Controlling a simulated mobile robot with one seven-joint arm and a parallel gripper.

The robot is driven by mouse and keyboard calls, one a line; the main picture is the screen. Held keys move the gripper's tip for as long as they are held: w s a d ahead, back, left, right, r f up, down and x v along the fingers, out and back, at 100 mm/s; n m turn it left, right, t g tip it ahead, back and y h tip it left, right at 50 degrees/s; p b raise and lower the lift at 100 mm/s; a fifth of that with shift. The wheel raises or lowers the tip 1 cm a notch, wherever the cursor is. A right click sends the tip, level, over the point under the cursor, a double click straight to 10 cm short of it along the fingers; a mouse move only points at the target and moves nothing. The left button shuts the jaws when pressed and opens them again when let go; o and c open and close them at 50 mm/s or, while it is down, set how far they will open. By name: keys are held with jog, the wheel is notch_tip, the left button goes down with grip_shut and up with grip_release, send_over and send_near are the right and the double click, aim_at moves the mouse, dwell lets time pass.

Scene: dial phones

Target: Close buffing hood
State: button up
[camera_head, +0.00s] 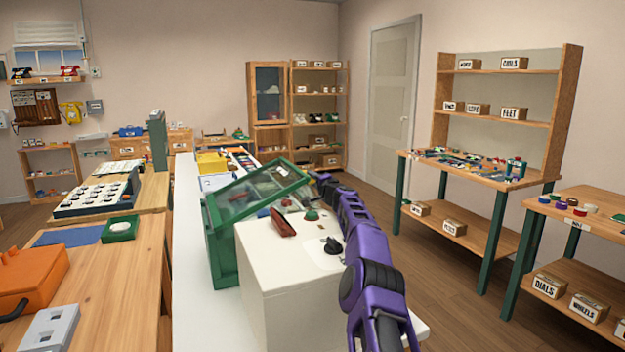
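The buffing hood (212,248) is a green-framed box on the white bench, left of a white cabinet. Its green-rimmed clear lid (258,188) is raised and tilted, with its right end higher and a white label near the top edge. My purple arm reaches up from the bottom right. My gripper (316,178) is at the far end of the arm, close to the lid's raised right corner. I cannot tell whether it touches the lid. Its fingers are too small and partly hidden to tell if they are open or shut.
The white cabinet (285,262) carries a dark red object (282,222), a black knob (332,245) and small parts. A yellow bin (212,162) stands behind the hood. A wooden table (110,275) with an orange case (30,280) is at left. Open floor lies at right.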

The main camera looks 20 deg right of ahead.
jog(key=o, duration=0.4)
jog(key=shift+c, duration=0.2)
jog(key=shift+r, duration=0.1)
